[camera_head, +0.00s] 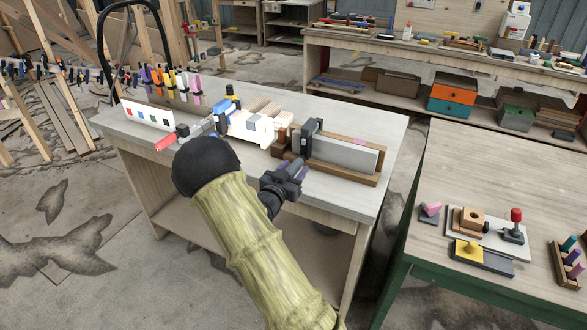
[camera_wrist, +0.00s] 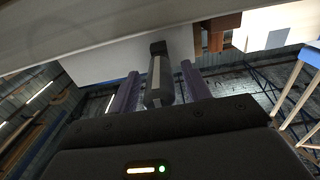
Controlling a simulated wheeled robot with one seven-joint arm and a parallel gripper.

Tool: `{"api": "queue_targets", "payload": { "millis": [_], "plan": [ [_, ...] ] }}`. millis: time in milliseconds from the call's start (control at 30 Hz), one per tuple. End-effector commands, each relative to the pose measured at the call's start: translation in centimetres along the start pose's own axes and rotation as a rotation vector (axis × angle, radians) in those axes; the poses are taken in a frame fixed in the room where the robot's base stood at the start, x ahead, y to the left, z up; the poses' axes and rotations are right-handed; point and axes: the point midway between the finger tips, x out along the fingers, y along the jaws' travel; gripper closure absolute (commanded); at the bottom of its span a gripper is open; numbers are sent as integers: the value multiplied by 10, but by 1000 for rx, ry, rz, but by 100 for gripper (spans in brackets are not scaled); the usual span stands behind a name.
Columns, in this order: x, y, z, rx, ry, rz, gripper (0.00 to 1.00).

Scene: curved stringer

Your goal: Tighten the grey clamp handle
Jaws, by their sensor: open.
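The grey clamp (camera_head: 312,134) sits over the top of an upright grey panel (camera_head: 340,153) in a brown wooden frame at the right of the workbench. In the wrist view its grey cylindrical handle (camera_wrist: 158,88) points toward the camera. My gripper (camera_head: 294,168) is in front of the panel at the clamp's near side. In the wrist view my gripper (camera_wrist: 160,72) is open, its two purple fingers on either side of the handle, with a visible gap at each side. In the head view the handle is mostly hidden by the gripper and small.
Coloured clamps hang behind. A second bench (camera_head: 480,170) at right holds a small fixture. The workbench's right end is clear.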

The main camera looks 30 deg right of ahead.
Motion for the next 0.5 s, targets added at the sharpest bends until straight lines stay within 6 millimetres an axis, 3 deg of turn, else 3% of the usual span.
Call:
{"api": "queue_targets", "payload": {
  "millis": [300,500],
  "plan": [
    [3,0,1,-1,-1,0,52],
    [3,0,0,0,-1,0,91]
  ]
}}
